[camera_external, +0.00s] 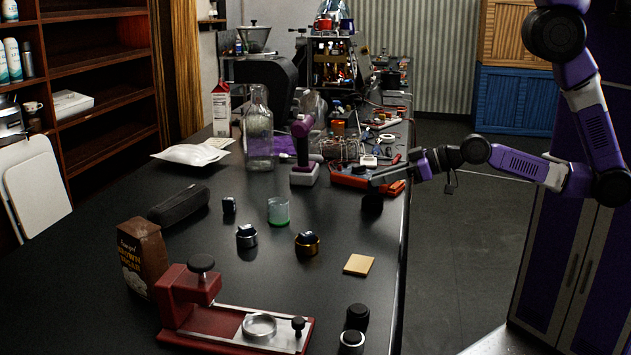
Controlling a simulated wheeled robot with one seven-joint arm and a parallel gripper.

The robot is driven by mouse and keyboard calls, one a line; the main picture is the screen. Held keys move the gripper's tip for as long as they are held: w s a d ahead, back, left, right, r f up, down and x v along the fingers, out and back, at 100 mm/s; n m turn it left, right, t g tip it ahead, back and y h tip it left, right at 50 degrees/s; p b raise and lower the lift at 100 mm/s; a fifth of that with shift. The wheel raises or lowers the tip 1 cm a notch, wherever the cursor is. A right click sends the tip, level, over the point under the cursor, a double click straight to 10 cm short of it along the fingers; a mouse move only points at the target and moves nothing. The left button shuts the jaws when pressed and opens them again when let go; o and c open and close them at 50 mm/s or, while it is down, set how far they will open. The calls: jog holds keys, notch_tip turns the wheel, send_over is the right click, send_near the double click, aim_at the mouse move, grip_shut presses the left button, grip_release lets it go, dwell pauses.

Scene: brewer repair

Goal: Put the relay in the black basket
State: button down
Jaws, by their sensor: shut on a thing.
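My gripper (378,180) is at the right edge of the black table, reaching in from the right. It is shut on a small dark block (372,202) that shows just under its fingertips. The block is dark and small in the picture, so I cannot tell for sure that it is the relay, or whether it touches the table. I cannot pick out the black basket with certainty. A long black case-like object (179,205) lies at the left of the table, but its inside does not show.
Red tools (350,181) lie beside my gripper. A purple-and-white device (303,160), a glass jar (259,135) and a green-bottomed glass (278,211) stand to the left. Black-topped pieces (307,243) and a red press (192,295) stand nearer. The tabletop below the gripper is mostly clear.

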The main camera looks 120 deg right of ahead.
jog(key=shift+f+b, duration=1.45)
jog(key=shift+f, duration=0.45)
jog(key=c, duration=1.2)
grip_release()
jog(key=shift+c, duration=0.2)
notch_tip(320, 180, up, 7)
jog(key=p, duration=0.7)
